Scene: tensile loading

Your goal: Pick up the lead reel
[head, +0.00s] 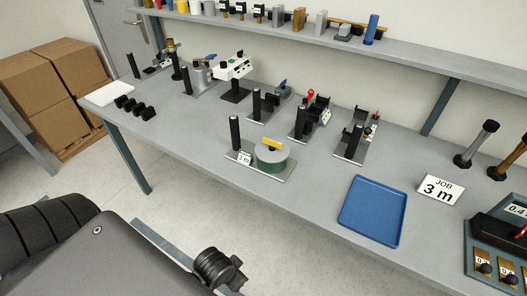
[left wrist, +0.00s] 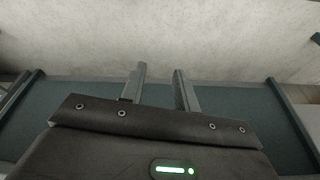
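A round grey-green reel (head: 271,158) with a yellow bar on top sits on a flat metal stand (head: 262,174) near the front edge of the bench. A black post (head: 235,133) and a small "3 m" tag (head: 244,158) are on the same stand. I take this reel to be the lead reel. My left gripper (left wrist: 159,70) has its two fingers apart with nothing between them in the left wrist view. The reel does not show in that view. My right gripper is in neither view.
A blue tray (head: 372,211) and a "JOB 3 m" sign (head: 440,188) stand right of the reel. Several similar stands with black posts are behind it. A shelf (head: 300,33) runs along the wall. Bench surface between reel and tray is clear.

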